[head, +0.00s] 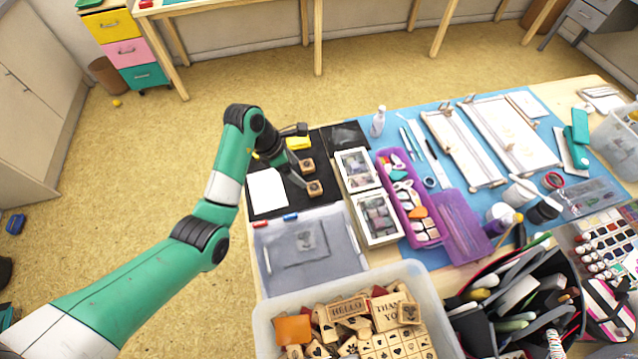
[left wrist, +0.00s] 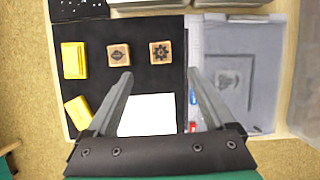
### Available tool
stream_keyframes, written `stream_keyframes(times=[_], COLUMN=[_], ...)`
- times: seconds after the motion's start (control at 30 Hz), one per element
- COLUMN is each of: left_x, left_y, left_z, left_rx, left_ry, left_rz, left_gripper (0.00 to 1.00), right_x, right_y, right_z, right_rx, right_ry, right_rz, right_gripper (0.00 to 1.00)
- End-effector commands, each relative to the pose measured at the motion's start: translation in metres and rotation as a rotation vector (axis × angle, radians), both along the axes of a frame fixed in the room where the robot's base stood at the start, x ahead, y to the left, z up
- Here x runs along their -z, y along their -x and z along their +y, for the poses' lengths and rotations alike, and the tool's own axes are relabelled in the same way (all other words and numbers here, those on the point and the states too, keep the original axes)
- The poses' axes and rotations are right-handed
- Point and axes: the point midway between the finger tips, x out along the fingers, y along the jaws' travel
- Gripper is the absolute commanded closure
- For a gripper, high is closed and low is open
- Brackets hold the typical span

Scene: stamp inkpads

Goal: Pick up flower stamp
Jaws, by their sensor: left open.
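The flower stamp is a small wooden block with a dark flower mark on top. It lies on the black mat (left wrist: 95,25), in the left wrist view at upper centre (left wrist: 160,52) and in the head view (head: 315,188) near the gripper. A second wooden stamp (left wrist: 118,54) with a dark leaf-like or lip-like mark lies left of it, also seen in the head view (head: 307,166). My left gripper (left wrist: 162,76) is open and empty above the mat; in the head view (head: 295,175) its fingers reach toward the stamps. My right gripper is not in view.
Yellow inkpads (left wrist: 74,60) and white paper (left wrist: 148,113) lie on the mat. A grey translucent tray (head: 345,245) adjoins the mat. White boxes (head: 358,168) stand beyond the stamps. A bin of wooden stamps (head: 262,325) is at the front.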

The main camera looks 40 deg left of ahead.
Motion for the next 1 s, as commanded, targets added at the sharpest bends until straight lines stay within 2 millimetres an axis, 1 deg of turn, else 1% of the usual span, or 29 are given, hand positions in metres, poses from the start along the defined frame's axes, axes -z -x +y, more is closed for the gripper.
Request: stream_keyframes(times=[0.07,0.17,0.2,0.33,0.43,0.57,0.67,0.8,0.9,1.0], left_x=[0.008,0.026,0.035,0.056,0.062,0.062,0.076,0.103,0.111,0.112], left_y=[-0.002,-0.007,-0.009,-0.018,-0.022,-0.023,-0.024,-0.030,-0.035,-0.036], left_z=[-0.002,-0.006,-0.008,-0.012,-0.013,-0.014,-0.014,-0.016,-0.019,-0.019], left_rx=[0.003,0.004,0.004,0.004,0.004,0.004,0.004,0.005,0.004,0.003], left_ry=[0.001,0.002,0.002,0.002,0.001,0.001,0.002,0.001,0.001,0.000], left_rz=[0.000,0.000,0.001,-0.001,-0.004,-0.004,-0.002,-0.003,-0.004,-0.005], left_gripper=[0.12,0.12,0.12,0.12,0.12,0.12,0.12,0.12,0.12,0.12], right_x=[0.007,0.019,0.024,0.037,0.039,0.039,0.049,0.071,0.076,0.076], right_y=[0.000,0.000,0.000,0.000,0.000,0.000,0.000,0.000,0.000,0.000], right_z=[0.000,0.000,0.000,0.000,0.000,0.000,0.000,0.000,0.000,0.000], right_rx=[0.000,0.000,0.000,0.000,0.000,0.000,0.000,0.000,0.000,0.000], right_ry=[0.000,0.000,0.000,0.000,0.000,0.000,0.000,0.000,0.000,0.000], right_rz=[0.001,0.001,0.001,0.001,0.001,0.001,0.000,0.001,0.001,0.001], right_gripper=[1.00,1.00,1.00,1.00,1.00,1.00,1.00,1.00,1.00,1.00])
